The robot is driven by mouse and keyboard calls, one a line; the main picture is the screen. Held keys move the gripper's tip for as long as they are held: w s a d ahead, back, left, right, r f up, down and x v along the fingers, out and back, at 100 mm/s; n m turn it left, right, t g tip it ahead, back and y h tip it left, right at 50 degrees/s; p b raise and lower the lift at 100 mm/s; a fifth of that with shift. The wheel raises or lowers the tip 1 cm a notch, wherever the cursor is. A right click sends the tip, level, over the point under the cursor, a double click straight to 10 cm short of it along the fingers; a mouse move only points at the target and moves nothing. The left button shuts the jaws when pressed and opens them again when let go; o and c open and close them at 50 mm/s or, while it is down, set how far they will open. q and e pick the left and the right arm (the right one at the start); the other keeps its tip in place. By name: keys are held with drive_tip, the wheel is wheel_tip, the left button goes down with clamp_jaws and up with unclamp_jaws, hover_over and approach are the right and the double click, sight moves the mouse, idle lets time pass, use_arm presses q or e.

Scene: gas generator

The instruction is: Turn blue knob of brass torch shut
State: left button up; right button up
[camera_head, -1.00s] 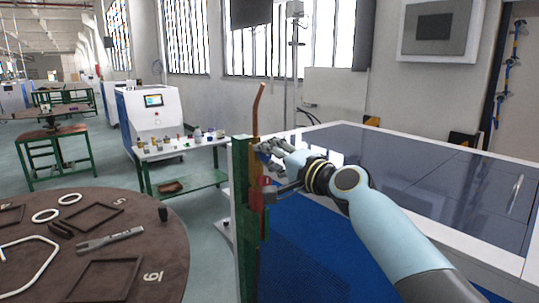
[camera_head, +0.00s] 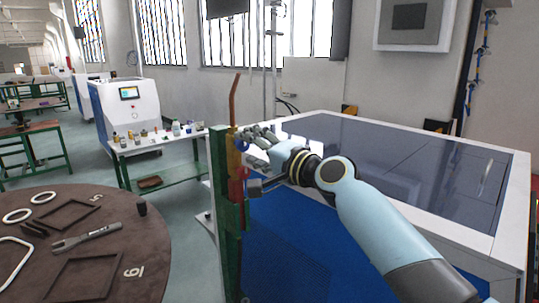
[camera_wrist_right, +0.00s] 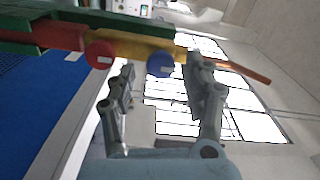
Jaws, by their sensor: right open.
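The brass torch (camera_head: 235,158) stands upright in a green holder (camera_head: 221,200), its copper tube (camera_head: 234,100) pointing up. In the right wrist view the torch's yellow body (camera_wrist_right: 135,47) runs across the top, with a blue knob (camera_wrist_right: 160,64) and a red knob (camera_wrist_right: 99,54). My right gripper (camera_wrist_right: 164,84) is open, with one finger on each side of the blue knob in that picture. Contact with the knob cannot be told. In the head view my right gripper (camera_head: 257,143) is beside the torch, and the blue knob is hardly distinguishable there. My left gripper is not in view.
A white-framed table with a dark glassy top (camera_head: 400,165) lies to the right, beyond my right arm. A round brown table (camera_head: 150,240) with frames, rings and a wrench is at the left. A green-legged bench (camera_head: 165,172) with small items stands behind.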

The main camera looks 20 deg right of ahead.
drive_tip(key=v, duration=1)
drive_tip(key=shift+s, duration=0.2)
drive_tip(key=shift+d, duration=0.1)
drive_tip(key=s+d+f+g+h+b, duration=0.25)
drive_tip(key=f+b, duration=0.35)
drive_tip(key=f, duration=1.2)
drive_tip(key=s+d+f+g+h+b, duration=0.15)
drive_tip(key=s+f+b, duration=0.3)
drive_tip(key=f, duration=1.45)
drive_tip(key=s+f+n+g+b, duration=0.1)
drive_tip(key=s+f+g+b, duration=0.1)
drive_tip(key=s+f, duration=0.45)
drive_tip(key=s+d+f+g+h+b, duration=0.1)
drive_tip(key=s+f+g+b, duration=0.15)
drive_tip(key=f, duration=0.75)
drive_tip(key=s+f+n+g+b, duration=0.1)
drive_tip(key=s+f+b, duration=0.1)
drive_tip(key=s+f, duration=0.45)
drive_tip(key=s+f+n+g+b, duration=0.1)
drive_tip(key=s+f+n+g, duration=0.1)
drive_tip(key=s+f, duration=0.4)
drive_tip(key=s+d+f+n+g+h+b, duration=0.1)
drive_tip(key=s+f+n, duration=0.3)
drive_tip(key=s, duration=0.9)
drive_tip(key=s+d+f+n+g+h+b, duration=0.1)
drive_tip(key=s+f+n+g+b, duration=0.1)
drive_tip(key=s+f, duration=0.7)
drive_tip(key=shift+s+f+n+g, duration=0.3)
drive_tip(key=shift+f+n+g, duration=0.15)
drive_tip(key=shift+n+g, duration=0.45)
